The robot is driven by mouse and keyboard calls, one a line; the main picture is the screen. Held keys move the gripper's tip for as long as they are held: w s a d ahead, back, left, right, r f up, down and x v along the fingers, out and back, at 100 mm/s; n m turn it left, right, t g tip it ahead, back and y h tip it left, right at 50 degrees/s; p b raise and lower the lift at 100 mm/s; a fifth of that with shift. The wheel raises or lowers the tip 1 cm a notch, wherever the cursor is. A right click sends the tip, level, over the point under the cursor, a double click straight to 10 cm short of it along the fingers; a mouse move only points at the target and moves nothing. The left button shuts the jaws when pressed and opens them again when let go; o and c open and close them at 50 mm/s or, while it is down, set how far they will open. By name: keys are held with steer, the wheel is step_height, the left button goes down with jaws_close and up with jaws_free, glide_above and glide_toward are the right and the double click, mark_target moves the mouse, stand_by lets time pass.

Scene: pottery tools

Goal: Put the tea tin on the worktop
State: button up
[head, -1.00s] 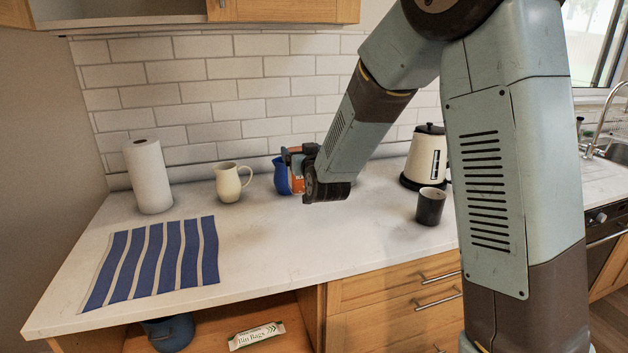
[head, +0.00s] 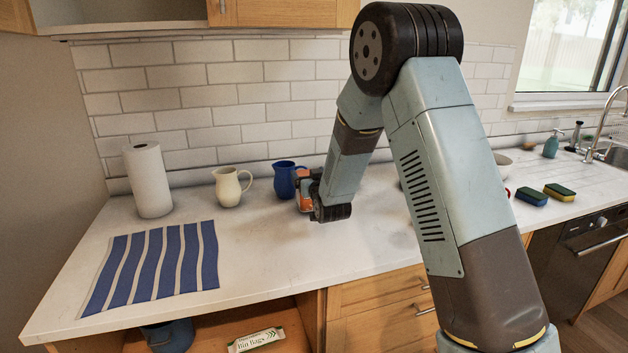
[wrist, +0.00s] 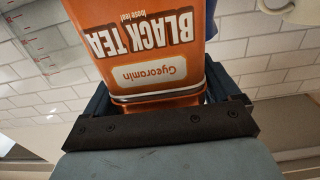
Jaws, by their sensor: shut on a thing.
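The tea tin (wrist: 150,45) is orange with "BLACK TEA" lettering and fills the upper middle of the wrist view, where it looks upside down. My gripper (wrist: 160,100) is shut on it, with a dark jaw on each side. In the head view the tin (head: 304,194) shows as a small orange patch beside my gripper (head: 308,190), partly hidden by it. It is low over the worktop (head: 270,245), in front of the tiled wall; I cannot tell whether it touches the surface.
A blue jug (head: 285,180) stands just left of the tin, with a cream jug (head: 229,187) beyond it. A paper towel roll (head: 149,180) and a striped cloth (head: 155,265) are further left. Two sponges (head: 545,194) lie at right. The front middle of the worktop is clear.

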steer(key=shift+f, duration=0.6)
steer(key=shift+f, duration=0.1)
steer(key=o, duration=1.3)
